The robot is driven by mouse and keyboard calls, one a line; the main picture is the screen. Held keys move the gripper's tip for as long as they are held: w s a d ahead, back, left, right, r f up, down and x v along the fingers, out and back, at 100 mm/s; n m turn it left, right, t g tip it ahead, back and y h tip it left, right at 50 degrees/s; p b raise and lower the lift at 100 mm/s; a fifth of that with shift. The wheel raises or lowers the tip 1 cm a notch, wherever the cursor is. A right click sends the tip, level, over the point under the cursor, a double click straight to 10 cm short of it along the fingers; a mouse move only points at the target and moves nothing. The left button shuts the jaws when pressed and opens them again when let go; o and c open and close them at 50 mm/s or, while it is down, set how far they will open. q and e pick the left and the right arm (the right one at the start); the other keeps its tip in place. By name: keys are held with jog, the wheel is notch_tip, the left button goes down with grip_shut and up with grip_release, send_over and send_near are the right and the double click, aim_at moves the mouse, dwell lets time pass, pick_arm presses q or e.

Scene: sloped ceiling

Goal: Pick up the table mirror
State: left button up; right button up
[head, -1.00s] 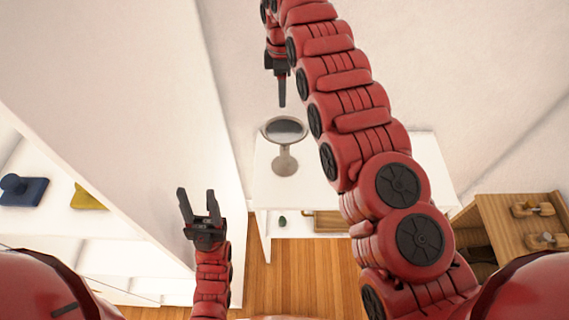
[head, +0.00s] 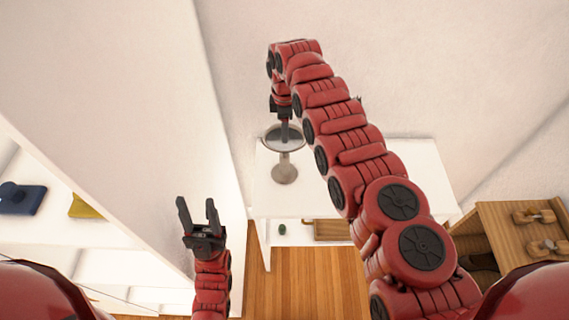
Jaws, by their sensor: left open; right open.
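The table mirror (head: 284,170) has a round tilted glass on a grey stem and foot, and stands upright on the white table (head: 385,193). My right gripper (head: 285,137) hangs from the arched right arm and points down, its fingers overlapping the mirror's round head in the head view. I cannot tell whether they touch it. Its fingers show edge-on, open, with nothing seen held. My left gripper (head: 198,211) is open and empty, pointing up, left of the table and in front of the white wall panel.
A wooden shelf unit (head: 498,228) with wooden objects stands at the right. White shelves at the left hold a dark blue item (head: 22,198) and a yellow item (head: 83,206). Below the tabletop are a small green object (head: 282,229) and a wooden tray (head: 331,230).

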jog(key=shift+f, duration=0.85)
grip_shut()
jog(key=shift+a, duration=0.1)
dwell(0.6)
